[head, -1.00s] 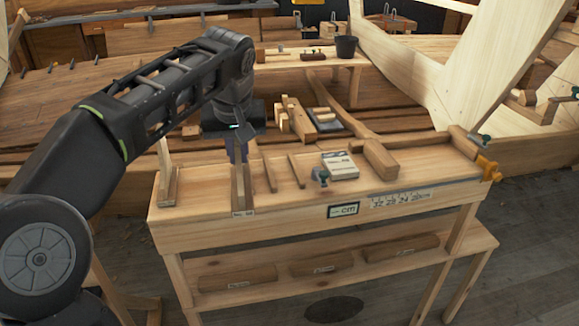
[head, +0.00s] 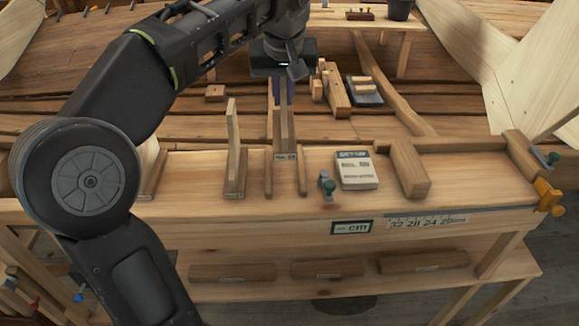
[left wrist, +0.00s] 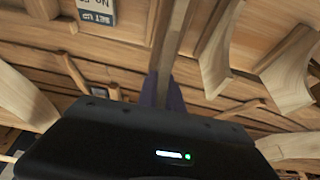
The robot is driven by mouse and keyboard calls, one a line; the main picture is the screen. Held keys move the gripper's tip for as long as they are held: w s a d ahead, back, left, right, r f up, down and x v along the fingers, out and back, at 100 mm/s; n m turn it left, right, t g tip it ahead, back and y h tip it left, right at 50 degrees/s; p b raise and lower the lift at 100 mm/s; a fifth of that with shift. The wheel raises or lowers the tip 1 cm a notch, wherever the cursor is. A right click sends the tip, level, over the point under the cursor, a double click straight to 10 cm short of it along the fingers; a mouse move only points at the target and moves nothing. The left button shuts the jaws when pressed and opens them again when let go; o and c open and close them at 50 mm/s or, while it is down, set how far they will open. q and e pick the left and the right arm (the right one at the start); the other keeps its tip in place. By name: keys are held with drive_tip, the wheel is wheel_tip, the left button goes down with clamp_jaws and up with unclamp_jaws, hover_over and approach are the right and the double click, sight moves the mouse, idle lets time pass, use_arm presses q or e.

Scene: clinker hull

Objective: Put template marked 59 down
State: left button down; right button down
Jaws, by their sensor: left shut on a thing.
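The template (head: 284,132) is a narrow, upright wooden piece with a small white label at its lower end; its number is too small to read surely. My left gripper (head: 283,92) is shut on its upper part. Its lower end shows between two low wooden strips on the bench top (head: 320,199); whether it touches the bench I cannot tell. In the left wrist view the wooden piece (left wrist: 172,40) runs up from between the fingers (left wrist: 163,88). My right gripper is in neither view.
Another labelled template (head: 233,145) stands to the left of the strips. Labelled pieces lie on the lower shelf (head: 327,268). Planking lies behind.

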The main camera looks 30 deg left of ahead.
sight(284, 120)
use_arm(q)
drive_tip(key=shift+w+f, duration=0.1)
drive_tip(key=shift+f, duration=3.05)
drive_tip(key=shift+f, duration=1.9)
drive_tip(key=shift+f+b, duration=0.2)
drive_tip(key=shift+b, duration=0.1)
drive_tip(key=c, duration=1.5)
unclamp_jaws()
drive_tip(key=shift+r, duration=0.1)
